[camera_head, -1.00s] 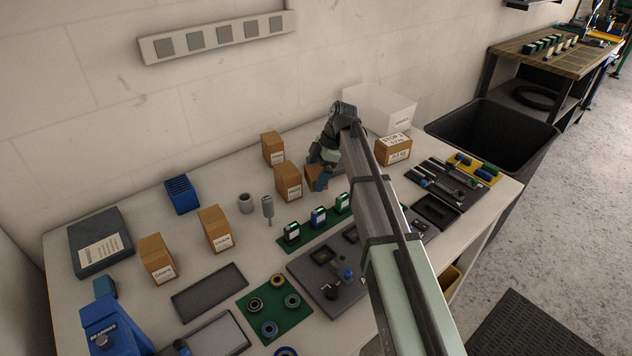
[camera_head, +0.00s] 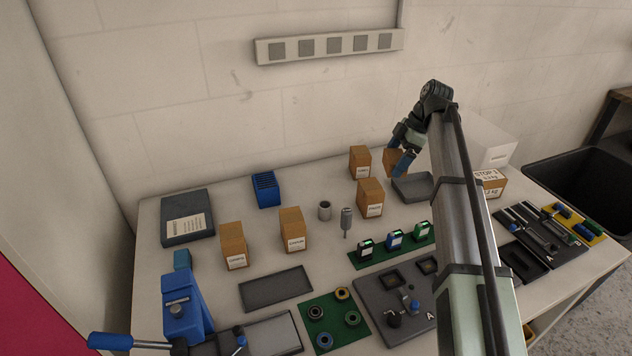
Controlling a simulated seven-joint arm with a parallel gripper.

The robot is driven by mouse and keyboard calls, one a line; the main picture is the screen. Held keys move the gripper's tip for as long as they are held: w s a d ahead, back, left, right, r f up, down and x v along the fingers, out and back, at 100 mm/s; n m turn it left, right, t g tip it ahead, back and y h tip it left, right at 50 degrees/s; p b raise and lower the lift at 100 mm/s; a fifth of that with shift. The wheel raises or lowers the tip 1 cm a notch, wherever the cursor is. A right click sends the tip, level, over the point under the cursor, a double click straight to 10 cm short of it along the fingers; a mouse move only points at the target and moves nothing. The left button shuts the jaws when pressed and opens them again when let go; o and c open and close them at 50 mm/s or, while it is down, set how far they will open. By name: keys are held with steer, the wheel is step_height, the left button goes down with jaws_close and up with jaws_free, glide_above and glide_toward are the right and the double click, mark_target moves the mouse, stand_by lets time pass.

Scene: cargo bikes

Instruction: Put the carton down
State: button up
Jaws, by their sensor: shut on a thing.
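My gripper (camera_head: 398,163) is shut on a small brown carton (camera_head: 390,158), mostly seen from its left side. It holds the carton above the back right part of the table, near a shallow grey tray (camera_head: 413,193). The carton appears clear of the table; its exact height over the tray cannot be told. Other brown cartons stand upright on the table: one behind left (camera_head: 360,162), one in front (camera_head: 370,198), and two further left, the nearer-middle one (camera_head: 292,230) and the leftmost one (camera_head: 233,246).
A grey cup (camera_head: 324,211), a blue slotted holder (camera_head: 266,190) and a dark flat tray (camera_head: 275,288) are left. Bare table lies between the cartons.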

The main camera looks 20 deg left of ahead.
steer(key=w+a+n+g, duration=0.1)
steer(key=w+a+n, duration=0.1)
steer(key=a, duration=1.2)
steer(key=w+a+n, duration=0.2)
steer(key=a, duration=1.1)
steer(key=shift+h, duration=0.4)
steer(key=shift+f, duration=7.55)
steer(key=shift+f, duration=0.1)
steer(key=o, duration=0.9)
steer(key=v, duration=1.2)
steer(key=shift+w, duration=0.2)
